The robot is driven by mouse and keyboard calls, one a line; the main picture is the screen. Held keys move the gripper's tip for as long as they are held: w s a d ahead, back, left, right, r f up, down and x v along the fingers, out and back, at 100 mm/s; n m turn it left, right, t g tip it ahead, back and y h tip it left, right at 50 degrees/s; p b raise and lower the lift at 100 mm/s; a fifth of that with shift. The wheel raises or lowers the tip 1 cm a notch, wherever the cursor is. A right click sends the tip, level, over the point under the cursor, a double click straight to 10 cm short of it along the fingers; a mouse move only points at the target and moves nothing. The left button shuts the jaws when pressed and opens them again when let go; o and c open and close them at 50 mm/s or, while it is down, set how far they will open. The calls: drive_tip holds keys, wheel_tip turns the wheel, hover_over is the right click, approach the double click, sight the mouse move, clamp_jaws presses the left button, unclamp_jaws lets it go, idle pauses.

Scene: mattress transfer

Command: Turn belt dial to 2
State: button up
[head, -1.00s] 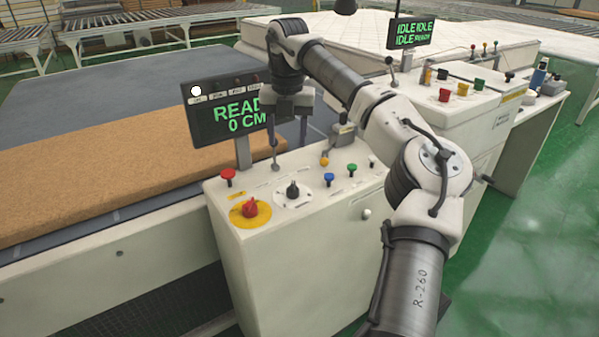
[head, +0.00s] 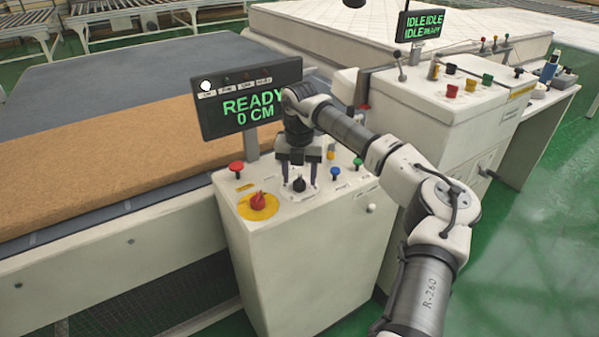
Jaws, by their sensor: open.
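The black dial (head: 299,185) sits on a white round plate on top of the near control cabinet (head: 310,245). I cannot read its marks or setting. My gripper (head: 300,178) points down at the dial, its jaws open, one finger on each side of the knob in the picture. I cannot tell whether a finger touches it. The screen (head: 245,97) behind the cabinet reads READY and 0 CM.
A red knob on a yellow disc (head: 258,202) and a red button (head: 236,166) are left of the dial. Blue (head: 335,171) and green (head: 357,162) buttons stand close on its right. A brown mattress slab (head: 110,155) lies on the conveyor at left.

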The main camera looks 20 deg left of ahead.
drive_tip(key=shift+f, duration=0.1)
drive_tip(key=c, duration=1)
drive_tip(key=shift+o, duration=0.2)
